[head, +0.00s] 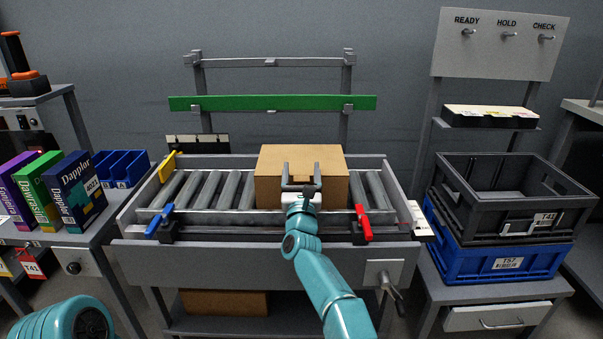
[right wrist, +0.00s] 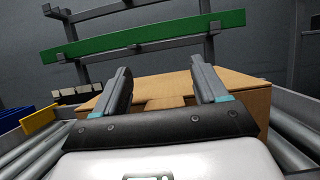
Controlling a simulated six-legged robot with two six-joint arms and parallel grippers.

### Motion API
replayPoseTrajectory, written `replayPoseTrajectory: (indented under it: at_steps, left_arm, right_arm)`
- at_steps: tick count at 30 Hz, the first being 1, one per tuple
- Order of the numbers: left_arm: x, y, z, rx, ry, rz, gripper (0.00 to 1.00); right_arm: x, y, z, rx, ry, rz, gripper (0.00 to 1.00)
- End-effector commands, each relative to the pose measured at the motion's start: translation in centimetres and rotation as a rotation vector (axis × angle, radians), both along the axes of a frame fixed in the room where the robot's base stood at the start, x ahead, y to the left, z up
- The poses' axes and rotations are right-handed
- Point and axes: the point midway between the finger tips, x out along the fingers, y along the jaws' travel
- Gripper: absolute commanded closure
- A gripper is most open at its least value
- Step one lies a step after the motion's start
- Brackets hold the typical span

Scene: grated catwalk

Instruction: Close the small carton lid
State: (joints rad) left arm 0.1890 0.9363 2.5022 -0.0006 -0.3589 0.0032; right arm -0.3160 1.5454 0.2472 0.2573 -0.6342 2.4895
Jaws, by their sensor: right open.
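A brown small carton (head: 265,188) stands on the roller conveyor, and it also shows in the right wrist view (right wrist: 255,100). Its lid (head: 300,154) looks flat over the top in the head view; whether it is fully shut I cannot tell. In the right wrist view a small brown tab (right wrist: 165,103) shows at the near edge. My right gripper (head: 301,172) is open and empty in front of the carton's near face, its fingers pointing at it. Both fingers (right wrist: 160,68) show in the right wrist view; contact is unclear. My left gripper is out of view.
The roller conveyor (head: 230,218) has blue (head: 160,220), yellow (head: 167,166) and red (head: 361,222) levers at its sides. A black crate (head: 470,222) sits on a blue crate (head: 470,262) at right. Boxes (head: 75,192) and blue bins (head: 122,168) stand at left.

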Motion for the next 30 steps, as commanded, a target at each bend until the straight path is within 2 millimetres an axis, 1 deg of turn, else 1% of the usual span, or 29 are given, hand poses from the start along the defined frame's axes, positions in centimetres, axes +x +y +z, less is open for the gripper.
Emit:
replayPoseTrajectory:
  at_steps: [5,8,24,27,30]
  left_arm:
    - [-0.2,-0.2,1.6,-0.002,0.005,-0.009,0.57]
    - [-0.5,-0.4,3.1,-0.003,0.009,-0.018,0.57]
    - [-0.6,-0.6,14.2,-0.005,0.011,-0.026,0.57]
    - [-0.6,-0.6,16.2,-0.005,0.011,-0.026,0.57]
    - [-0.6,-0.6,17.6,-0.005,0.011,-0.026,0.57]
  right_arm:
    - [0.0,0.0,2.3,0.001,-0.002,0.0,0.28]
    - [0.0,0.0,4.3,0.0,-0.001,0.0,0.28]
    - [0.0,0.0,15.7,0.0,-0.001,0.0,0.28]
    - [0.0,0.0,17.7,0.0,-0.001,0.0,0.28]
    - [0.0,0.0,19.2,0.0,0.0,0.0,0.28]
